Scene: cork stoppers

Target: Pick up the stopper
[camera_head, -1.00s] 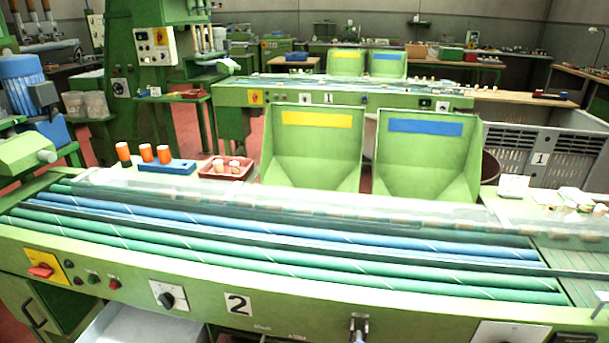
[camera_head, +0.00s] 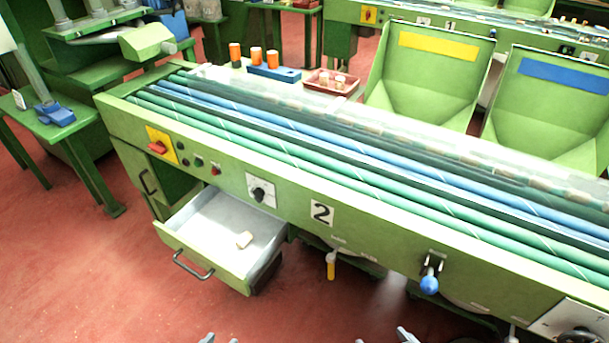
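The drawer is pulled out below the left end of the green machine marked 2. The tips of my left gripper (camera_head: 219,339) show at the bottom edge, apart and with nothing visible between them. The tips of my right gripper (camera_head: 385,338) show at the bottom edge further right, also apart. Both are well short of the drawer, and the rest of each gripper is out of frame.
The drawer's front has a dark handle (camera_head: 193,266). A blue-ended lever (camera_head: 429,283) and a yellow-handled part (camera_head: 331,265) stick out from the machine's front. More stoppers sit in a red tray (camera_head: 318,86) on top. Red floor (camera_head: 90,275) is clear at left.

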